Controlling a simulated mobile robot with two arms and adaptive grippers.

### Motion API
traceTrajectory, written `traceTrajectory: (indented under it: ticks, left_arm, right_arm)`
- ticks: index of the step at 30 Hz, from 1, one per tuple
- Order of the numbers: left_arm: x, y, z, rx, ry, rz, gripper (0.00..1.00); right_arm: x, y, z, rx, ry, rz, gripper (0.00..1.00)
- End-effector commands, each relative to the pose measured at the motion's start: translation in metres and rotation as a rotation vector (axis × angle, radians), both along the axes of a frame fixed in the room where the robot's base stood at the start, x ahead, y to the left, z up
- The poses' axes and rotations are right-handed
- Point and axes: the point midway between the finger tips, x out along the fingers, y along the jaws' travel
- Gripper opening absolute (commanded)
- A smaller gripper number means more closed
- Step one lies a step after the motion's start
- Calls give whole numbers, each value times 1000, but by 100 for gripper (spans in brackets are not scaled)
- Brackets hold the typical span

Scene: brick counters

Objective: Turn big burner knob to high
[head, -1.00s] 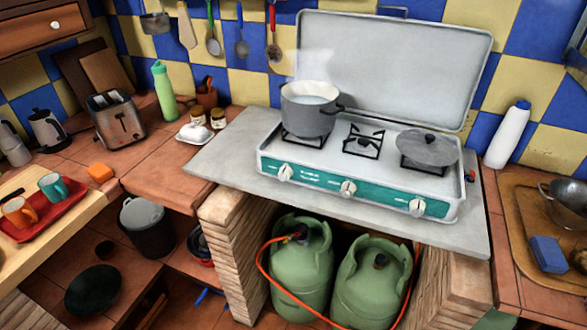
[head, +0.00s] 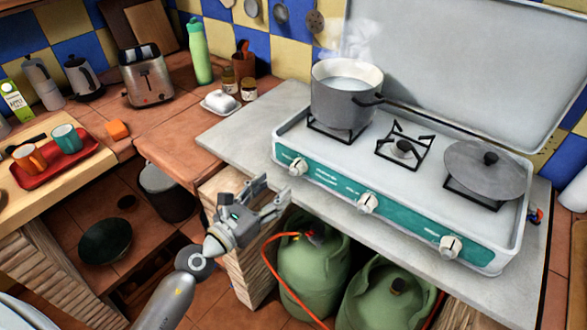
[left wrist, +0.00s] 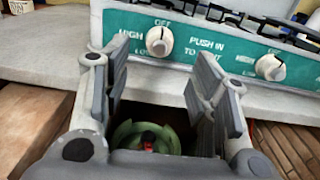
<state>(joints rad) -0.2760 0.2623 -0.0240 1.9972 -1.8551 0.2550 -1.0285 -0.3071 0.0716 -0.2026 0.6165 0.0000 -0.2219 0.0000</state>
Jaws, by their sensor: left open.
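The camping stove (head: 330,130) has a teal front panel with three white knobs: a left knob (head: 298,166), a middle knob (head: 367,203) and a right knob (head: 450,247). My left gripper (head: 270,192) is open and empty, in front of and below the left knob, apart from it. In the left wrist view, the left knob (left wrist: 159,41) shows beyond and between the open fingers (left wrist: 155,72), with OFF above it and HIGH to its left. The middle knob (left wrist: 270,67) is at the right. My right gripper is not in view.
The middle burner (head: 403,149) is bare. Green gas bottles (head: 312,270) with an orange hose sit below the grey slab (head: 240,140).

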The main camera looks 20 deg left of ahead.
Motion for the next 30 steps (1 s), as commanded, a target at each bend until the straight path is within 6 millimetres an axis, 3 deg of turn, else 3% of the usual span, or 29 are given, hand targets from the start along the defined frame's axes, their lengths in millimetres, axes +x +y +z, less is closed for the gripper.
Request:
traceTrajectory:
  ticks: [6, 12, 25, 30]
  left_arm:
    - [40, -14, 2, -4, -1, 1, 54]
    - [64, -23, 1, -4, -1, 1, 54]
    - [74, -27, 0, -4, 1, 0, 54]
    - [73, -27, 0, -4, 1, 0, 33]
  right_arm:
    - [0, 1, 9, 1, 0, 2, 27]
    - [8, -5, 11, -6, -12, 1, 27]
    - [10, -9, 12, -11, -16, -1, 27]
    - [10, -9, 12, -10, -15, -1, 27]
